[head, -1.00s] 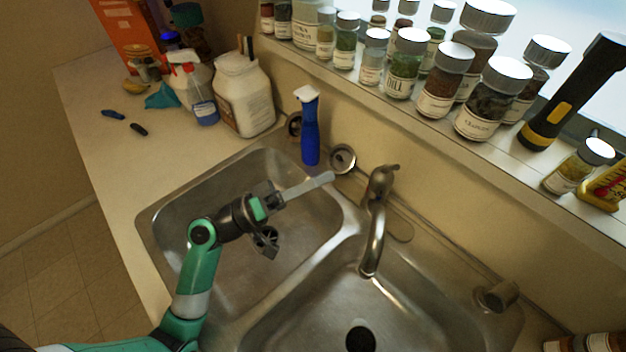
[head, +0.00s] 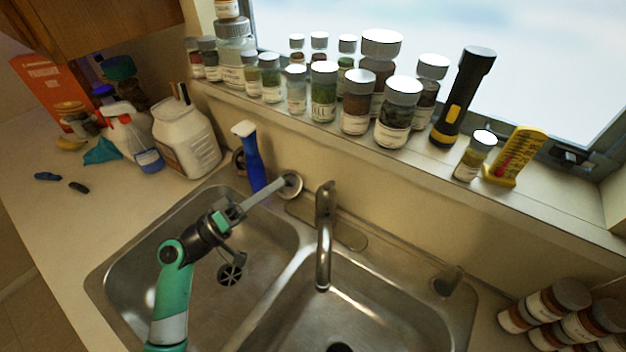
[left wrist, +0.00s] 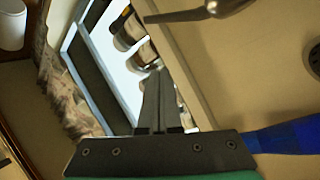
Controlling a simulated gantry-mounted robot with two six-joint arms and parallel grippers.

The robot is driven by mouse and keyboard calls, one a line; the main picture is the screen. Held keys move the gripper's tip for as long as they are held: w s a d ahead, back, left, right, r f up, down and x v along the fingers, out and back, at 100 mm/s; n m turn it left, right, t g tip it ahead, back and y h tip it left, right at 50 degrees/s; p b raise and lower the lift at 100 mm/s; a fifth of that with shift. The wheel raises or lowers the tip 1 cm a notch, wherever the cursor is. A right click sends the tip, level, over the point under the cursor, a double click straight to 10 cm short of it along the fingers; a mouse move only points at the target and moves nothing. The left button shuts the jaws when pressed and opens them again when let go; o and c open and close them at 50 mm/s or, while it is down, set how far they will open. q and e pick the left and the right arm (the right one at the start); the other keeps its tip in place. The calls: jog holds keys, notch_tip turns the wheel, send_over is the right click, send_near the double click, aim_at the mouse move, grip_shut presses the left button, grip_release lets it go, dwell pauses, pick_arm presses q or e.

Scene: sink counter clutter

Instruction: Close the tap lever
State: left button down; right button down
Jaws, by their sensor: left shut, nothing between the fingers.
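The metal tap (head: 323,232) stands behind the divider between the two sink basins, its spout hanging over the right basin. Its lever (head: 326,192) is on top of the tap body. My left gripper (head: 280,182) is shut and empty, left of the tap and apart from it, above the back of the left basin. In the left wrist view the shut fingers (left wrist: 158,90) point towards the window, and a metal piece that looks like the tap lever (left wrist: 205,12) shows at the top. My right gripper is not in view.
A white jug (head: 187,138) is further left. Spice jars (head: 357,112) and a flashlight (head: 462,97) line the sill above. Both basins look clear of objects.

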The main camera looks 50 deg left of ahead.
aim_at(330, 184)
pick_arm(q)
jog(key=p+x, duration=0.2)
jog(key=x, duration=0.8)
jog(key=d+f, duration=0.1)
jog(key=s+d+f, duration=0.1)
jog(key=d, duration=0.1)
jog(key=shift+s+f, duration=0.2)
jog(key=shift+f, duration=0.1)
jog(key=b, duration=0.1)
jog(key=d+f+m+b, duration=0.1)
jog(key=b, duration=0.1)
jog(key=shift+s+h, duration=0.25)
jog(key=shift+h, duration=0.15)
jog(key=shift+r, duration=0.1)
